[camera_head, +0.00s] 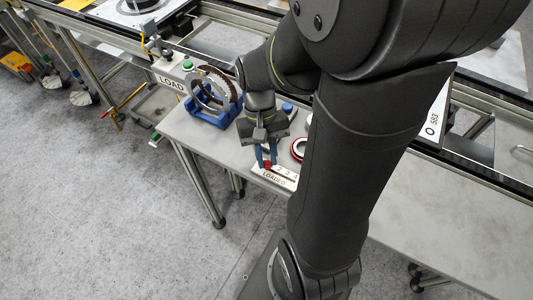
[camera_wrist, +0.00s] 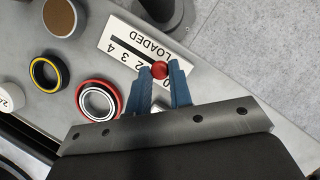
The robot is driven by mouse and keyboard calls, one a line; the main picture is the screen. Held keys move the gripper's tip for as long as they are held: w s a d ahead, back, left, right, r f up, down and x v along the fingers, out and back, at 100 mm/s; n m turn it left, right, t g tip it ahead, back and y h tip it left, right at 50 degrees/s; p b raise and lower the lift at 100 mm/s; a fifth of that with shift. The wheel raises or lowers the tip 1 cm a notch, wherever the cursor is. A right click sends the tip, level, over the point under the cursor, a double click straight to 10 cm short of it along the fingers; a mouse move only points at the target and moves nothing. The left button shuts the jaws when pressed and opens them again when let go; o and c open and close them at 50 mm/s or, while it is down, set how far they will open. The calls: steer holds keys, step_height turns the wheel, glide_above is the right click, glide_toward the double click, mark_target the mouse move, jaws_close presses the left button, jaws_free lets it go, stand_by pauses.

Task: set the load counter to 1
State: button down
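The load counter (camera_wrist: 108,45) is a white plate marked LOADED, with a row of numbers and a dark slot. It lies at the table's front edge and also shows in the head view (camera_head: 286,184). Its red knob (camera_wrist: 159,70) sits near the low-number end of the slot. The 2, 3 and 4 are readable; the 1 is hidden, so I cannot tell the exact mark. My gripper (camera_wrist: 160,72) has its blue fingers on either side of the knob, which fills the gap between the tips. In the head view, the knob (camera_head: 267,166) shows at the fingertips.
A red-and-white ring (camera_wrist: 98,100), a yellow-rimmed black ring (camera_wrist: 48,73) and a brown-topped round part (camera_wrist: 60,17) stand beside the counter. A blue cradle (camera_head: 207,117) holds a large ring at the table's left. A LOAD sign with a green button (camera_head: 187,65) is behind it.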

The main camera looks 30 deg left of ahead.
steer(key=shift+d, duration=0.3)
steer(key=c, duration=1.3)
jaws_free()
steer(key=shift+r, duration=0.1)
steer(key=v, duration=1.7)
steer(key=shift+r, duration=0.15)
steer(key=x, duration=1.7)
steer(key=shift+a+f, duration=0.25)
steer(key=shift+a, duration=0.05)
